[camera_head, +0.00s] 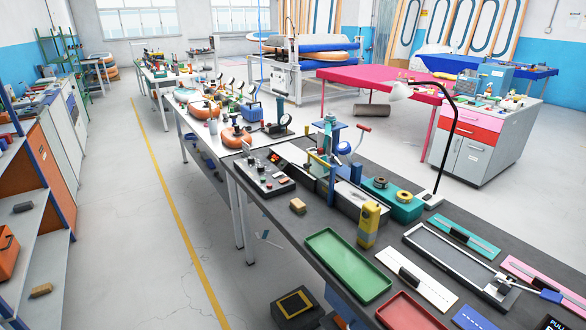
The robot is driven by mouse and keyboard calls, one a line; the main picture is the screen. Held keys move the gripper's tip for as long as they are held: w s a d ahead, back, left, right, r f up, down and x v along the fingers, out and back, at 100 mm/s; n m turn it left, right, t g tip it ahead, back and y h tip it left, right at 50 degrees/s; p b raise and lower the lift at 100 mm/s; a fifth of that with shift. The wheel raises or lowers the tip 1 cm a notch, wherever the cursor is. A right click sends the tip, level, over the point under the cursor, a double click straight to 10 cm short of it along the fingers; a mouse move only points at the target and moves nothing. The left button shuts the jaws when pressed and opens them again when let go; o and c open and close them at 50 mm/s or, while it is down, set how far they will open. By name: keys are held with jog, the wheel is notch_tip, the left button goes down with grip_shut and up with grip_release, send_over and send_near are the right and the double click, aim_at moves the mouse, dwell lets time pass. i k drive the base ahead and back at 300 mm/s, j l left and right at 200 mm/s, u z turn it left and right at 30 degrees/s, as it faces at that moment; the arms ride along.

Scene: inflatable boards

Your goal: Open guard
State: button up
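I cannot tell for certain which part is the guard. A press-like machine (328,158) with a blue column and a red-knobbed lever (363,128) stands on the dark bench. Nearer, a long grey framed device (449,262) lies on the bench, with a metal arm ending in a blue knob (551,296) at its right end. Whether either carries a closed guard is too small to tell. My gripper is not in view.
A green tray (346,264), a red tray (410,312), a yellow device (368,225) and a black lamp (444,150) crowd the bench (300,236). A grey cabinet (480,150) stands behind. The floor left of the bench is open, along a yellow line (180,215).

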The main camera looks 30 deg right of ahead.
aim_at(306, 166)
jog(key=i+j+z, duration=0.1)
jog(key=i+j, duration=0.3)
jog(key=i+j+z, duration=0.15)
jog(key=i+j, duration=0.3)
jog(key=j, duration=0.1)
